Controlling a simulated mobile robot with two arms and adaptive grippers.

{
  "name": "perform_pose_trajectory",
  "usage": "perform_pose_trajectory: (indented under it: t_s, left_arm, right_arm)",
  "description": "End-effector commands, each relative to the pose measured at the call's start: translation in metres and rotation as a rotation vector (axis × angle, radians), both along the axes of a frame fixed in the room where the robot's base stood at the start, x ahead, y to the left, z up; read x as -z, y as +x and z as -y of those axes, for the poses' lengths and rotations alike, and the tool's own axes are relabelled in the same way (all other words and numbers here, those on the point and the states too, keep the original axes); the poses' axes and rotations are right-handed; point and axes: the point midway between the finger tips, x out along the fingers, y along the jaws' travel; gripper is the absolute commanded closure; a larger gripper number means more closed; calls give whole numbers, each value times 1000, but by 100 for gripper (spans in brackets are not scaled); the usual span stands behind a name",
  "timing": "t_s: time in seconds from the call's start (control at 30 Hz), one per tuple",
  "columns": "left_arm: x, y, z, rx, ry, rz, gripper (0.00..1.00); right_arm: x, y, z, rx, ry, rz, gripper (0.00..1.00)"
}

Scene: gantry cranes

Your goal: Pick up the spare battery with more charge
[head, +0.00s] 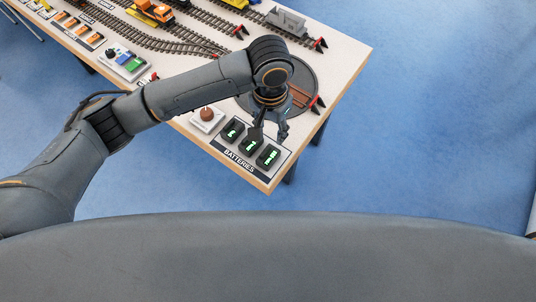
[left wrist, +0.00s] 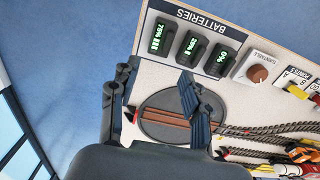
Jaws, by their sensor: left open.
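Three dark spare batteries with green displays stand in a row on the dark BATTERIES panel at the table's near corner. In the left wrist view the left battery (left wrist: 160,37) shows a tall bar stack and a number that looks like 75%. The middle one (left wrist: 190,46) reads about 25%, and the right one (left wrist: 219,60) 0%. In the head view the fullest is the right one (head: 268,156), beside the middle (head: 250,145) and left (head: 232,130) ones. My left gripper (head: 269,137) is open and empty, pointing down just behind the batteries. My right gripper is not in view.
A white turntable box with a brown knob (head: 207,117) stands left of the batteries. The round turntable (head: 302,85) lies behind, partly under my left arm. Tracks and a grey wagon (head: 287,20) are farther back. Blue floor lies beyond the table edge.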

Motion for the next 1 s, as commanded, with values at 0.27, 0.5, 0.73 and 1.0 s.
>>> perform_pose_trajectory:
  t_s: [0.27, 0.5, 0.73, 1.0]
  left_arm:
    - [41, 0, -2, -5, 12, -5, 53]
    - [78, 0, -1, -2, 8, -3, 53]
    - [95, 0, -2, -2, 11, -1, 53]
    - [132, 1, -2, -2, 7, -1, 53]
  right_arm:
    - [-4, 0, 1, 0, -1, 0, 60]
    - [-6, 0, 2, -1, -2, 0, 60]
    - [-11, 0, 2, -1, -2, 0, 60]
    - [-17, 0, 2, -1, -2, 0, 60]
